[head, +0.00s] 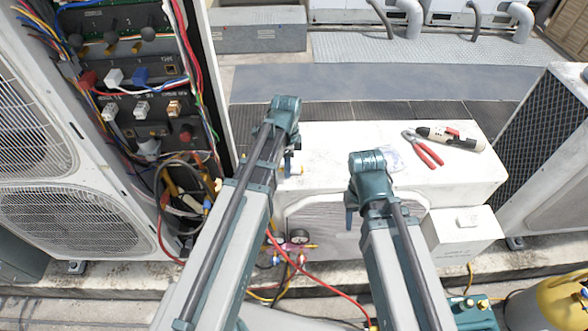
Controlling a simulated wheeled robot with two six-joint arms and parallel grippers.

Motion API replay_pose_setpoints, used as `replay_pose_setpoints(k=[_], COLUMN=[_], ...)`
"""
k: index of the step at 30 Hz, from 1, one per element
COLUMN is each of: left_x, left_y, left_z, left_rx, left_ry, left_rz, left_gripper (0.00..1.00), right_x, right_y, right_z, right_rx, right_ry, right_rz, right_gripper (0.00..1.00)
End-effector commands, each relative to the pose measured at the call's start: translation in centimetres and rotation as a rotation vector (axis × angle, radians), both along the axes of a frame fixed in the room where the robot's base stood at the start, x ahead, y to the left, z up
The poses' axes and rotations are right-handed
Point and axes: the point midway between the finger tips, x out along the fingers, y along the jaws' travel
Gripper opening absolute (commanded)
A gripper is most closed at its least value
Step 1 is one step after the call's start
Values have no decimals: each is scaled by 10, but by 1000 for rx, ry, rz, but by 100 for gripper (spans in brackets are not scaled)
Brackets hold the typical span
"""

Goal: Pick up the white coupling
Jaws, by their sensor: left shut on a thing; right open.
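My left gripper (290,168) is over the left end of the white condenser top. It is shut on a small white piece with a yellowish end, the white coupling (297,170), which is mostly hidden by the gripper. The arm hides how the fingers sit on it. My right gripper (350,212) is open and empty, pointing down in front of the right part of the condenser's front edge. Its fingers are partly hidden by its own wrist.
An open wiring panel (150,130) stands left. A gauge (299,237) with hoses hangs in front. A yellow cylinder (560,303) is lower right.

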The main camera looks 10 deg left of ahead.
Motion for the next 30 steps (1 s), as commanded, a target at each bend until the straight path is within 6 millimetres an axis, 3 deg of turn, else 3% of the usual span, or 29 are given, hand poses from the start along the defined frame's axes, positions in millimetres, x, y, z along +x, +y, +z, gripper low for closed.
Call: replay_pose_setpoints(k=[11,20,30], left_x=[0,0,-64], left_y=[0,0,-50], left_z=[8,44,43], left_rx=[0,0,0], left_ry=[0,0,0], left_rz=[0,0,-4], left_gripper=[0,0,0], right_x=[0,0,0], right_y=[0,0,0], right_z=[8,43,43], right_rx=[0,0,0], right_ry=[0,0,0], right_rz=[0,0,0], right_gripper=[50,50,50])
